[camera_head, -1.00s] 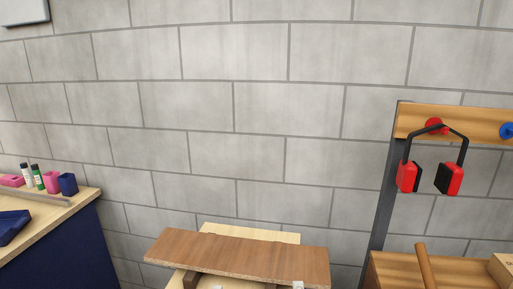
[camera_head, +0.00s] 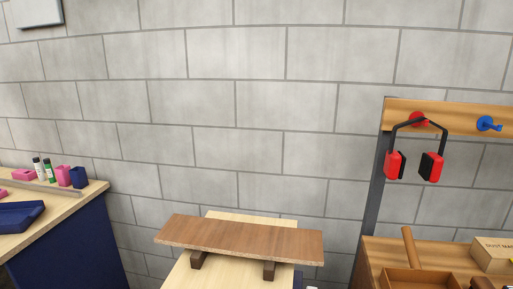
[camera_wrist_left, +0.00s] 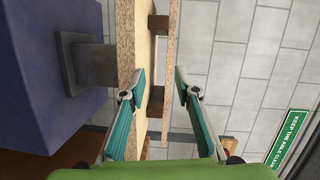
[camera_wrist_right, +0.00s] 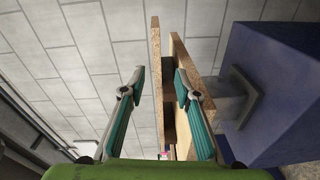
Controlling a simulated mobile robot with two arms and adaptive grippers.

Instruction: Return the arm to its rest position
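A brown wooden board (camera_head: 240,238) rests on two dark blocks (camera_head: 268,270) above a pale wooden tabletop (camera_head: 225,279) in the head view. Neither gripper shows in the head view. In the left wrist view my left gripper (camera_wrist_left: 158,82) is open, its two teal fingers spread apart, with the edge of the board (camera_wrist_left: 170,60) between or just beyond them. In the right wrist view my right gripper (camera_wrist_right: 160,82) is open, with the board's edge (camera_wrist_right: 156,70) beyond and between its fingertips. I see no finger contact with the board in either view.
A workbench (camera_head: 80,197) with a blue tray (camera_head: 20,216) and several small items stands at left. At right, a wooden bench (camera_head: 375,262) holds a box (camera_head: 493,254); red ear defenders (camera_head: 431,166) hang above it. A block wall is behind.

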